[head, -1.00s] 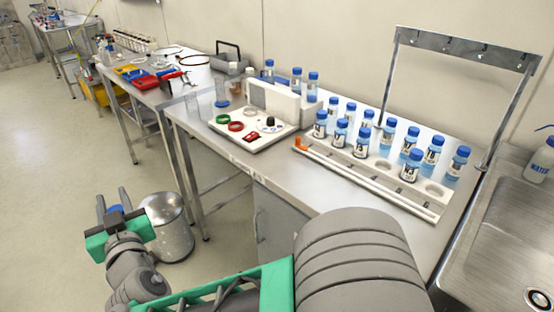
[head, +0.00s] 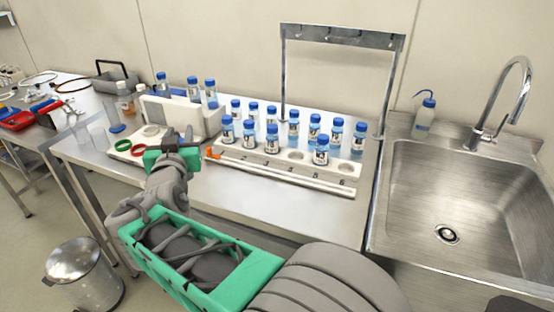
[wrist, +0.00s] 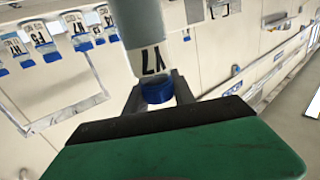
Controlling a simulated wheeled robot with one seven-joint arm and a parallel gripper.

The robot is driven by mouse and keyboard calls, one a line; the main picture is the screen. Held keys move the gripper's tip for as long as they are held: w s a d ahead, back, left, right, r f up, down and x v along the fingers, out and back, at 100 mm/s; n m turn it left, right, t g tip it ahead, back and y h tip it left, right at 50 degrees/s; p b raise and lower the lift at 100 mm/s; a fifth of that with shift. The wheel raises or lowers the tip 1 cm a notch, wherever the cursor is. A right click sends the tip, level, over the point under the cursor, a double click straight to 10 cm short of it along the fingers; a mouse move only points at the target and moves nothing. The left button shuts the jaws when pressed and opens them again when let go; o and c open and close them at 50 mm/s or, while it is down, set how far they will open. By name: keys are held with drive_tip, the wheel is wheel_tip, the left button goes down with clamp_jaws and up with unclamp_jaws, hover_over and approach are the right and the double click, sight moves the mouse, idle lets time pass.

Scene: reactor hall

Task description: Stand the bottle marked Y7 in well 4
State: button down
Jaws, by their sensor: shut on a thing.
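My gripper (head: 180,138) is shut on the bottle marked Y7 (wrist: 147,58), which has a blue cap and a white label. In the wrist view the cap sits between the fingers, pointing the same way as the caps of the other bottles, so it is about upright. In the head view my gripper is in front of the white stand, left of the rack, and hides the bottle. The white rack (head: 270,172) has a front row of wells. Counting from the left, the fourth well (head: 296,155) looks empty. Its number is too small to read surely.
Several blue-capped bottles stand in and behind the rack; one (head: 321,150) is just right of the empty fourth well. Another empty well (head: 346,167) is at the right end. A metal frame (head: 343,38) rises behind. A sink (head: 470,200) lies right. An orange piece (head: 213,153) is at the rack's left end.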

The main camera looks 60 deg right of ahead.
drive_tip(key=s+d+r+m+g+h, duration=0.2)
drive_tip(key=s+d+r+g, duration=0.1)
drive_tip(key=s+d, duration=0.45)
drive_tip(key=s+d+r+m+g+h, duration=0.25)
drive_tip(key=s+d, duration=0.35)
drive_tip(key=d, duration=0.3)
drive_tip(key=shift+n+y, duration=0.35)
drive_tip(key=shift+y, duration=0.1)
drive_tip(key=s+d+f, duration=0.1)
drive_tip(key=d+f, duration=0.3)
drive_tip(key=s+d+f+p, duration=0.1)
drive_tip(key=d+f, duration=0.3)
drive_tip(key=s+d+f+p, duration=0.1)
drive_tip(key=d+f, duration=0.3)
drive_tip(key=shift+s+d, duration=0.25)
drive_tip(key=shift+s, duration=0.15)
drive_tip(key=shift+f, duration=0.2)
drive_tip(key=c, duration=1.1)
unclamp_jaws()
drive_tip(key=shift+a, duration=0.1)
drive_tip(key=shift+o, duration=0.2)
drive_tip(key=shift+r, duration=0.15)
drive_tip(key=v, duration=1.2)
drive_tip(key=shift+b, duration=0.3)
